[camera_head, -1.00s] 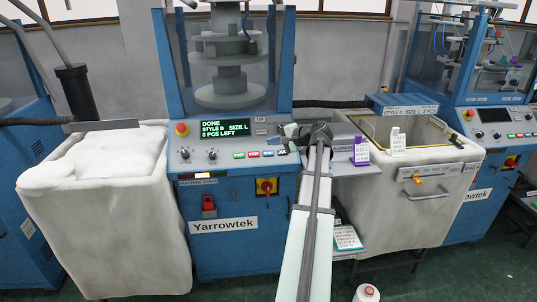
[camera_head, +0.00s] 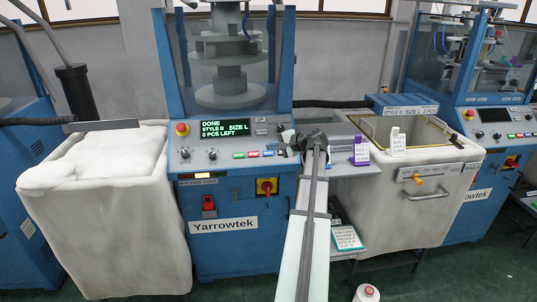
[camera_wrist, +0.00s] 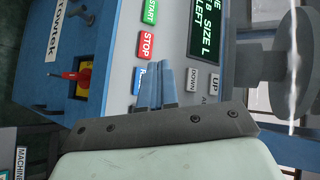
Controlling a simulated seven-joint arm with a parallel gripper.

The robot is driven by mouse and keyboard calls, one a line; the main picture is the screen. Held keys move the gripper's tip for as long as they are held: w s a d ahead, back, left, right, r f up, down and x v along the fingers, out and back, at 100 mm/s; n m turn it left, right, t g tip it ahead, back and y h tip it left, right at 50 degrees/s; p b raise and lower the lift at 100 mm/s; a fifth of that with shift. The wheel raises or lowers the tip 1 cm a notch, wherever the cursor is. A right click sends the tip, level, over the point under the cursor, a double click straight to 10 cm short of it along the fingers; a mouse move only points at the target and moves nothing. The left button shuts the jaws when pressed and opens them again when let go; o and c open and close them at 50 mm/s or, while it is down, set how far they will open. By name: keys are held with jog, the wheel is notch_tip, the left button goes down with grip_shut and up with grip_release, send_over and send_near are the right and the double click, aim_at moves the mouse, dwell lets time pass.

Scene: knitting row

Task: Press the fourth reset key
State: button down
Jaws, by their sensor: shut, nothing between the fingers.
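The blue Yarrowtek machine's grey panel (camera_head: 220,160) carries a row of keys. In the wrist view the green START key (camera_wrist: 150,11) and red STOP key (camera_wrist: 146,45) are clear. A blue key marked with an R (camera_wrist: 138,76) comes after them, partly covered by my fingers. My gripper (camera_wrist: 160,70) is shut and empty, its blue-grey fingertips over the panel beside the blue key. Contact cannot be told. In the head view my gripper (camera_head: 287,137) is at the right end of the key row. The display (camera_head: 226,128) reads DONE, STYLE B, SIZE L, 0 PCS LEFT.
UP (camera_wrist: 214,80) and DOWN (camera_wrist: 192,79) keys lie near my fingers. A red-and-yellow rotary switch (camera_head: 267,186) is below the panel, and a red emergency button (camera_head: 182,128) is at its left. White-lined bins (camera_head: 105,220) flank the machine. A purple-based tag (camera_head: 361,152) stands right.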

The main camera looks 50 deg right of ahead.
aim_at(263, 152)
jog(key=shift+w+d+f, duration=0.25)
jog(key=shift+d+f, duration=0.05)
jog(key=shift+f, duration=0.25)
jog(key=shift+w+d+f, duration=0.25)
jog(key=shift+w+f, duration=0.05)
jog(key=shift+f, duration=0.2)
jog(key=shift+w+d+f, duration=0.25)
jog(key=shift+d+f, duration=0.05)
jog(key=shift+f, duration=0.25)
jog(key=shift+w, duration=0.1)
dwell(1.0)
jog(key=shift+w+d+f, duration=0.1)
jog(key=shift+d+f, duration=0.1)
jog(key=shift+f, duration=0.1)
jog(key=shift+w+d+f, duration=0.15)
jog(key=shift+f, duration=0.15)
dwell(0.8)
jog(key=shift+r, duration=0.15)
jog(key=shift+s+a+r, duration=0.35)
jog(key=shift+r, duration=0.1)
jog(key=shift+r, duration=0.1)
dwell(0.5)
jog(key=shift+s+a+r, duration=0.35)
jog(key=shift+r, duration=0.3)
jog(key=shift+s+a+r, duration=0.4)
jog(key=shift+r, duration=0.2)
jog(key=shift+s+a+r, duration=0.35)
jog(key=shift+r, duration=0.3)
